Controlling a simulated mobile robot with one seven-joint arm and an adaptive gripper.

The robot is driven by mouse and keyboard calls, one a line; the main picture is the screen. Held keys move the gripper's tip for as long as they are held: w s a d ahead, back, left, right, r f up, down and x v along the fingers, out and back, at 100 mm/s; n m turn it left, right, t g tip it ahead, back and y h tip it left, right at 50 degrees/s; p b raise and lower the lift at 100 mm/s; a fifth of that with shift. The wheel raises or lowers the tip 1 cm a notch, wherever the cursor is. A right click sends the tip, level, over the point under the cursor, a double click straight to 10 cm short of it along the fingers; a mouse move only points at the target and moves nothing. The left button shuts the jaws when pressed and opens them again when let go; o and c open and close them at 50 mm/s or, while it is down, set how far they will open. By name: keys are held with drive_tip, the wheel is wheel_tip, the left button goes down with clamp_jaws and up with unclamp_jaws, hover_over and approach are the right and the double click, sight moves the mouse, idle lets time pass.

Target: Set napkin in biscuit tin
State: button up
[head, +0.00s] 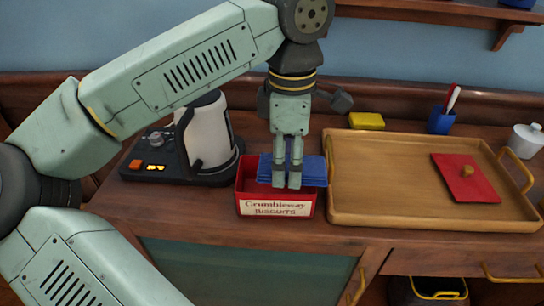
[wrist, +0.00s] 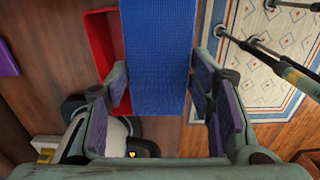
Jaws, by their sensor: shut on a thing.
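The biscuit tin (head: 244,203) is an open red box with a Crumbleway Biscuits label, standing near the counter's front edge. My gripper (head: 288,182) points down over it and is shut on the blue napkin (head: 314,171). In the head view the napkin lies across the tin's opening and reaches a little past its right side. How deep it sits is hidden by the fingers and front wall. In the wrist view the napkin (wrist: 157,55) runs between the fingers, with the tin's red wall (wrist: 97,40) showing on its left.
A black and cream appliance (head: 208,135) stands left of the tin. A wooden tray (head: 375,205) holding a red lid (head: 450,187) is close on the right. A yellow block (head: 367,121), blue cup (head: 440,123) and white pot (head: 526,141) stand behind.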

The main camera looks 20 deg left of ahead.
sight(271, 164)
drive_tip(key=a, duration=0.1)
drive_tip(key=w+a, duration=0.1)
drive_tip(key=a, duration=0.1)
drive_tip(key=shift+w+a+f+p, duration=0.1)
drive_tip(key=shift+w+p, duration=0.2)
drive_tip(key=f, duration=0.1)
drive_tip(key=f+p, duration=0.1)
drive_tip(key=f, duration=0.1)
drive_tip(key=shift+w+a, duration=0.1)
drive_tip(key=shift+a, duration=0.2)
drive_tip(key=shift+f, duration=0.35)
drive_tip(key=shift+f, duration=0.1)
drive_tip(key=shift+f+b, duration=0.35)
drive_tip(key=shift+b, duration=0.05)
drive_tip(key=shift+f, duration=0.2)
drive_tip(key=o, duration=0.7)
